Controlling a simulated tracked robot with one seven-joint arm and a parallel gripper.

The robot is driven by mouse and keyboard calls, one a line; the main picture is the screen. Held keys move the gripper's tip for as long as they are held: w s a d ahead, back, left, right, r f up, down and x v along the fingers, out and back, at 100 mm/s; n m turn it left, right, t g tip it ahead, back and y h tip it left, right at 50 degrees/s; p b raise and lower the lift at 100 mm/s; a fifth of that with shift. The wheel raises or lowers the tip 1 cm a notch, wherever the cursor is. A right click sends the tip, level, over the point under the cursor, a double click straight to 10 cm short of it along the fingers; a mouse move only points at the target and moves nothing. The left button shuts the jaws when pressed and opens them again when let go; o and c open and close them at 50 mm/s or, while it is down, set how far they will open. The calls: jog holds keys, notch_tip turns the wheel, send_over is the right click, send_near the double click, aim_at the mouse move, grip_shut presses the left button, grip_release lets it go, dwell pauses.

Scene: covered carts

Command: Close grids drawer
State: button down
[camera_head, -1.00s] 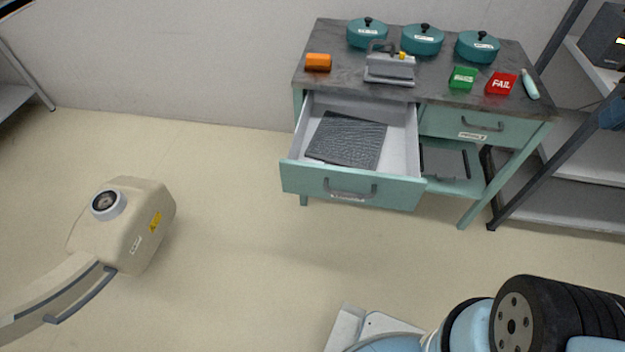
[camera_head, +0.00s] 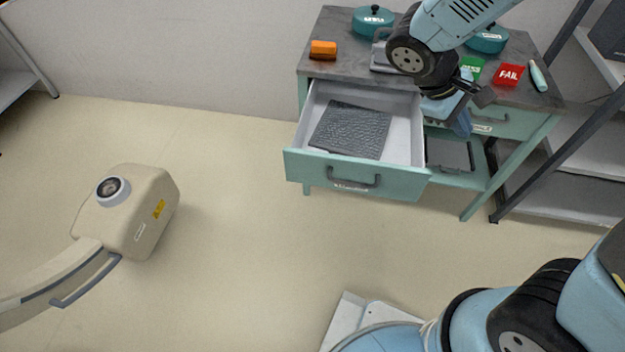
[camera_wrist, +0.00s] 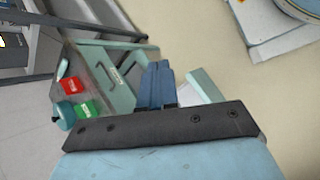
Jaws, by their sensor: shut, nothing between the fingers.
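The open drawer (camera_head: 358,178) sticks out from the left side of the teal cart, with a dark textured grid sheet (camera_head: 350,130) lying inside. Its front has a grey bar handle and a label too small to read. My gripper (camera_head: 463,122) is shut and empty, just right of the drawer, in front of the cart's right drawer. In the wrist view its blue fingers (camera_wrist: 157,84) lie side by side, and a pale piece of the open drawer (camera_wrist: 206,86) shows beside them. I cannot tell whether the fingers touch the cart.
On the cart top (camera_head: 345,62) are teal lidded pots (camera_head: 372,22), an orange block (camera_head: 323,50), a red FAIL block (camera_head: 508,75), a green block (camera_head: 472,67) and a teal bottle (camera_head: 538,76). A grey shelf rack stands right. Beige equipment (camera_head: 127,210) stands left. The floor between is clear.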

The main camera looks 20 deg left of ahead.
jog(key=s+a+f+n+t+h, duration=0.25)
jog(key=a+f+n+t, duration=0.3)
jog(key=a+f, duration=0.35)
jog(key=n+t+y, duration=1)
jog(key=n+y, duration=0.4)
jog(key=n, duration=0.6)
send_near(316, 172)
jog(key=shift+g, duration=0.25)
jog(key=x, duration=0.6)
jog(key=shift+w+a+r, duration=0.1)
jog(key=shift+w+r, duration=0.15)
jog(key=shift+w, duration=0.1)
